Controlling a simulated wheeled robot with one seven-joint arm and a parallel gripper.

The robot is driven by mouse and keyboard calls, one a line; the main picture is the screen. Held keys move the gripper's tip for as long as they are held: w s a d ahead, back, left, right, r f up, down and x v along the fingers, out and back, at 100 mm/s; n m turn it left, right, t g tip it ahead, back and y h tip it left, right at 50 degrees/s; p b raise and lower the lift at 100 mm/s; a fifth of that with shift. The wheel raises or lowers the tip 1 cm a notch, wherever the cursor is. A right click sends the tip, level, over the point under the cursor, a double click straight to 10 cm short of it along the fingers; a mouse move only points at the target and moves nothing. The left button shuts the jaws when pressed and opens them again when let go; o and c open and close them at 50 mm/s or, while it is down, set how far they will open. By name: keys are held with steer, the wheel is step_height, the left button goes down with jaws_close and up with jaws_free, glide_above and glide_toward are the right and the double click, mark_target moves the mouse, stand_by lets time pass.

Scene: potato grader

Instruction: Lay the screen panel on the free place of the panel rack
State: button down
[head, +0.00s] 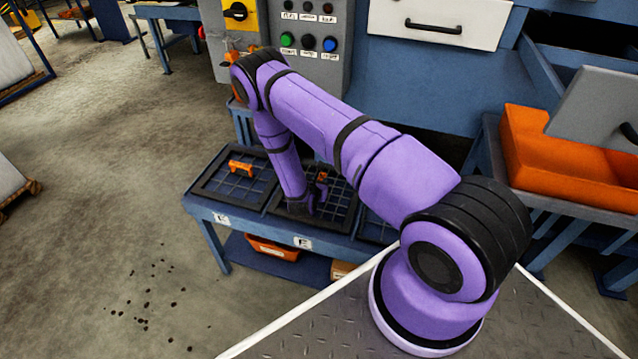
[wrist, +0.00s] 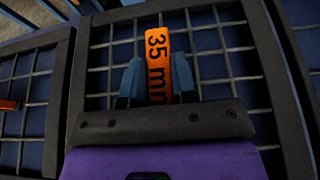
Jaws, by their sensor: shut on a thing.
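The screen panel (wrist: 98,82), a dark square frame with a wire grid, is under my gripper. Its orange handle tag (wrist: 157,52), marked "35 mm", stands between the fingers of my gripper (wrist: 157,82), which is shut on it. In the head view my gripper (head: 308,203) is over the middle of the blue panel rack (head: 267,229). The held panel (head: 342,208) is level with or just above the middle place; I cannot tell whether it touches. Another panel (head: 218,189) with an orange handle (head: 240,168) lies on the left place.
A grid (head: 374,229) shows at the right place, mostly hidden by my arm. An orange bin (head: 272,248) sits on the lower shelf. A control box (head: 308,68) stands behind the rack, and a large orange crate (head: 560,170) is at right. The floor at left is open.

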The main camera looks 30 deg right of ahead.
steer(key=shift+f, duration=0.5)
steer(key=c, duration=0.8)
jaws_free()
steer(key=shift+c, duration=0.2)
steer(key=v, duration=1)
steer(key=shift+s+a+r, duration=0.1)
steer(key=shift+s+a, duration=0.15)
steer(key=shift+a, duration=0.05)
